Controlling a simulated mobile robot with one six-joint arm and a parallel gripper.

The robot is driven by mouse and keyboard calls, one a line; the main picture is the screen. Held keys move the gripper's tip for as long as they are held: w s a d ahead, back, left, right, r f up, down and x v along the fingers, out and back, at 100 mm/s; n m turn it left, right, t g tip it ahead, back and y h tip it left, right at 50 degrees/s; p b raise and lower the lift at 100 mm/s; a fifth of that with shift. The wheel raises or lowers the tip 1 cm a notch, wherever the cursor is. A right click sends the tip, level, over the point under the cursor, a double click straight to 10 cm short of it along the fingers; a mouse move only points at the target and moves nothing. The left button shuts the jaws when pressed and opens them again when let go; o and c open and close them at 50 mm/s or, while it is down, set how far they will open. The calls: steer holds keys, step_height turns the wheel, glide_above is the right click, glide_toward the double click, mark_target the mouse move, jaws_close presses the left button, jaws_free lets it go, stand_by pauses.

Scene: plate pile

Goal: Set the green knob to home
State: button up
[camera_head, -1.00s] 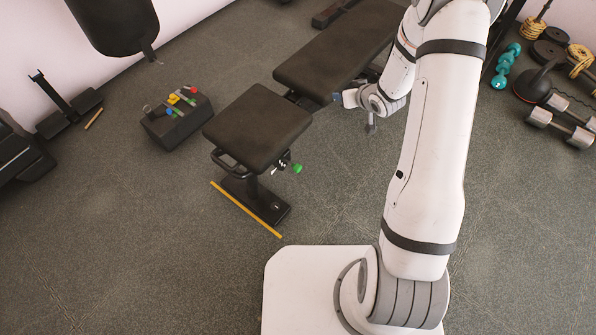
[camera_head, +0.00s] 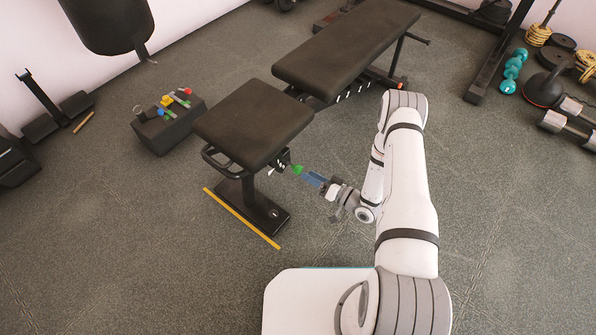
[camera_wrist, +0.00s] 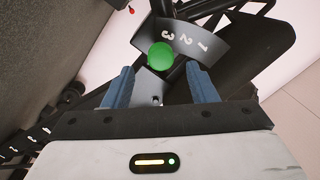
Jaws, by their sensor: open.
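The green knob (camera_head: 297,169) sticks out from under the right side of the black bench seat (camera_head: 255,122). In the wrist view the green knob (camera_wrist: 160,56) is round and lies in front of a dark curved plate (camera_wrist: 207,38) marked 3, 2 and 1. No home mark can be read. My gripper (camera_head: 311,177) is at the knob's right in the head view. In the wrist view my gripper (camera_wrist: 159,68) is open, its two blue fingers on either side of the knob's line, with gaps showing. I cannot tell whether the knob is between the tips or just beyond them.
The long bench backrest (camera_head: 345,50) lies behind the seat. A yellow bar (camera_head: 240,218) lies on the floor by the bench foot. A dark box (camera_head: 170,128) with coloured items stands left. Weights (camera_head: 545,88) lie at right. Floor right of the bench is open.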

mark_target(298, 169)
steer(key=b+x, duration=0.1)
steer(key=x, duration=0.5)
steer(key=shift+c, duration=0.2)
jaws_close()
